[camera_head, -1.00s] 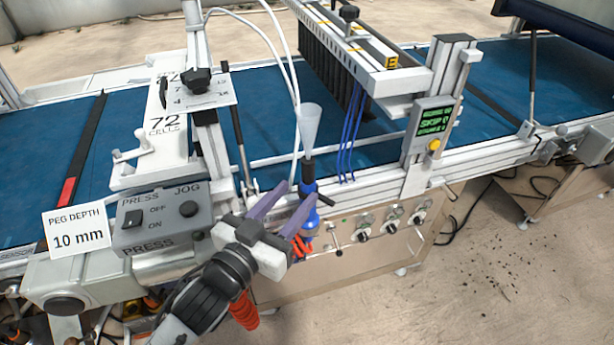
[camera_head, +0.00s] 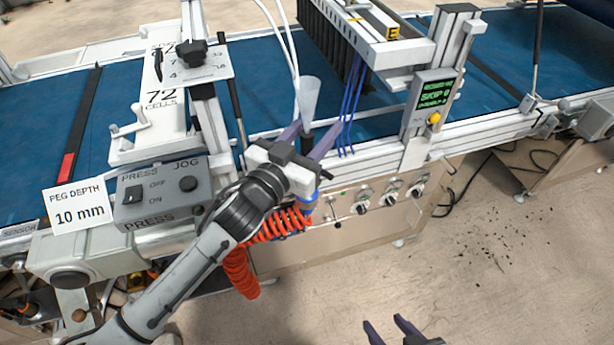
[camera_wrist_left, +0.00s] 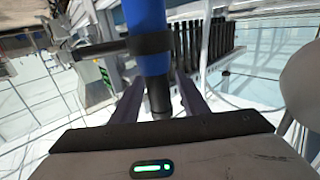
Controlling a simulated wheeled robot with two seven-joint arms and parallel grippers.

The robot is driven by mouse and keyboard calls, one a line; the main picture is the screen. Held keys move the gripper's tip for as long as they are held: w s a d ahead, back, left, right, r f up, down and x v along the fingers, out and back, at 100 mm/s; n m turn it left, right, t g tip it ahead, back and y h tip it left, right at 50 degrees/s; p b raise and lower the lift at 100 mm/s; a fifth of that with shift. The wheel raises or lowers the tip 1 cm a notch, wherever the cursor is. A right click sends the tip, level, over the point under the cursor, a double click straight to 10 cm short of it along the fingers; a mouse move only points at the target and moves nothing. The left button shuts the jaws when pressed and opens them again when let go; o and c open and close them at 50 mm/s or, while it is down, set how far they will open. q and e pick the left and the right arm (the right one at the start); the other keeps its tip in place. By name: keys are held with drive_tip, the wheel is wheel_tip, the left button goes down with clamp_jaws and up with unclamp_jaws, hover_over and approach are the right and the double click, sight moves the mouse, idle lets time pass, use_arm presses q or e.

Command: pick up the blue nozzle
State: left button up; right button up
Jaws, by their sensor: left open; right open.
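The blue nozzle (camera_head: 309,203) is mostly hidden behind my left gripper in the head view; only a bit of its blue body shows. In the left wrist view the blue nozzle (camera_wrist_left: 145,17) stands large in front of the palm, with a black band and a black end between the two fingers. My left gripper (camera_head: 309,136) is open, its purple fingers either side of the nozzle's line. Whether they touch it I cannot tell. My right gripper (camera_head: 388,328) is open and empty at the bottom edge, far from the nozzle.
A pale translucent cone (camera_head: 310,98) stands just beyond the left fingers. An orange coiled hose (camera_head: 272,228) hangs below the left wrist. The grey press/jog box (camera_head: 160,190) is left of it, and the green display (camera_head: 436,92) is right.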

use_arm(q)
clamp_jaws()
wheel_tip(320, 180, up, 19)
drive_tip(key=p, duration=0.4)
idle(1.3)
drive_tip(key=shift+r, duration=0.1)
